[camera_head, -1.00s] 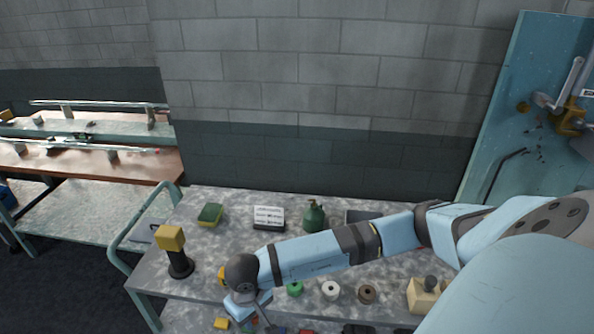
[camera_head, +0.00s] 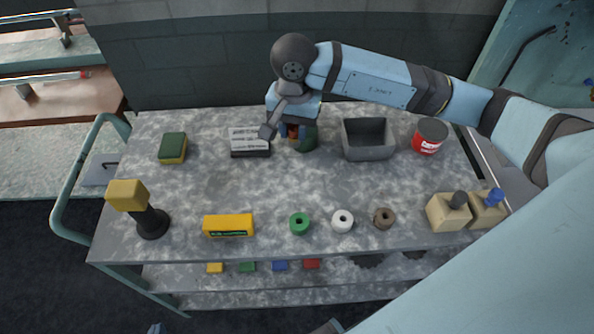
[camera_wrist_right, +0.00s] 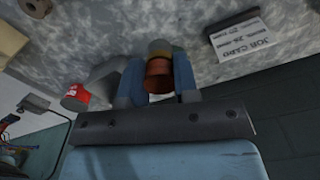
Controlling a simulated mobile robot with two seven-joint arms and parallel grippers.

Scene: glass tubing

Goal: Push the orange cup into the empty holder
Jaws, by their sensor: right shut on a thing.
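My right gripper (camera_head: 292,128) reaches over the back of the table; its blue fingers (camera_wrist_right: 158,80) are shut on an orange-brown cylinder (camera_wrist_right: 158,73), which I take as the orange cup. A yellow band shows beyond it. In the head view it is a small orange patch (camera_head: 292,132), mostly hidden by the gripper. A green object (camera_head: 306,143) is right beside or behind it; I cannot tell whether they touch. I cannot make out which thing is the empty holder. A small blue-grey tip (camera_head: 155,328) at the bottom edge may be my left gripper.
A job card block (camera_head: 249,143) stands left of the right gripper. A grey open bin (camera_head: 367,153) and a red can (camera_head: 428,136) stand to its right. Several spools, a yellow box (camera_head: 228,226) and beige blocks (camera_head: 449,212) line the front. The table's middle is clear.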

